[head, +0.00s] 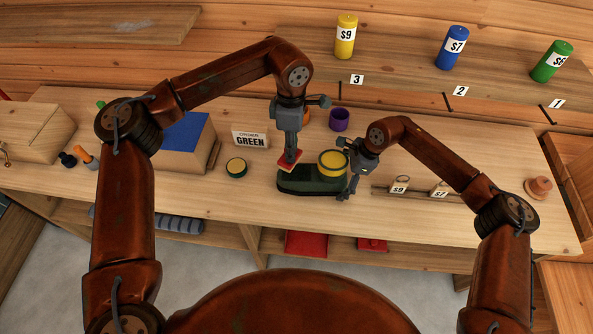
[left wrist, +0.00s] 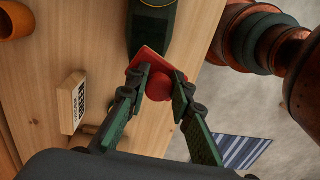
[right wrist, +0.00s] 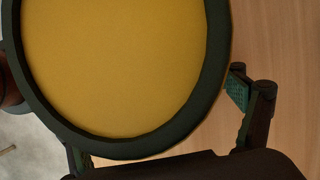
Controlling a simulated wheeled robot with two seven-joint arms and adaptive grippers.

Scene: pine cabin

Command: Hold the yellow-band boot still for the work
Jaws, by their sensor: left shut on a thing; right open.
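The yellow-band boot (head: 308,183) is dark green and stands on the bench, its round yellow top (head: 332,160) facing up. My left gripper (head: 291,158) is shut on a red pad with a round knob (left wrist: 159,88), at the toe end of the boot (left wrist: 150,30). Whether the pad touches the boot I cannot tell. My right gripper (head: 352,182) is open at the right side of the boot's shaft. In the right wrist view the yellow top and dark rim (right wrist: 205,120) fill the space between the fingers; the right finger (right wrist: 240,95) shows a gap to the rim.
A card reading GREEN (head: 250,138) and a small round green-rimmed tin (head: 236,167) are left of the boot. A purple cup (head: 339,119) stands behind it. Price tags (head: 399,186) on a bar lie close right of my right gripper. The front bench edge is near.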

